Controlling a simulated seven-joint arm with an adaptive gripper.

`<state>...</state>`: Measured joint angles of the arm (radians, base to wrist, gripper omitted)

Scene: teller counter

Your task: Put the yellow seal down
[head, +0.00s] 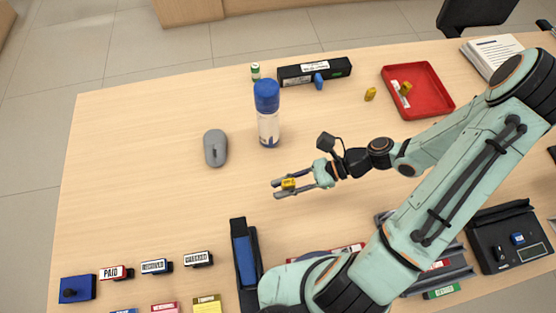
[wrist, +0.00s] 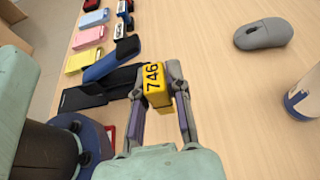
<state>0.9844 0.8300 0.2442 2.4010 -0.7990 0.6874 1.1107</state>
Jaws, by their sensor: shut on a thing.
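The yellow seal (head: 288,184) is a small block held between the fingertips of my gripper (head: 281,189), above the middle of the wooden counter. In the wrist view the yellow seal (wrist: 156,92) shows the black number 746 on its side. My gripper (wrist: 165,75) is shut on it there too. The gap between the seal and the counter is hard to judge. Two other small yellow pieces are in view: one yellow piece (head: 370,94) stands on the counter, and another yellow piece (head: 406,88) is in the red tray (head: 440,108).
A grey mouse (head: 215,148) and a blue-capped bottle (head: 267,115) stand beyond my gripper. A black and blue stapler-like tool (head: 244,265) lies to the front left. Several stamps, among them a PAID stamp (head: 115,273), line the front left. The counter's left middle is clear.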

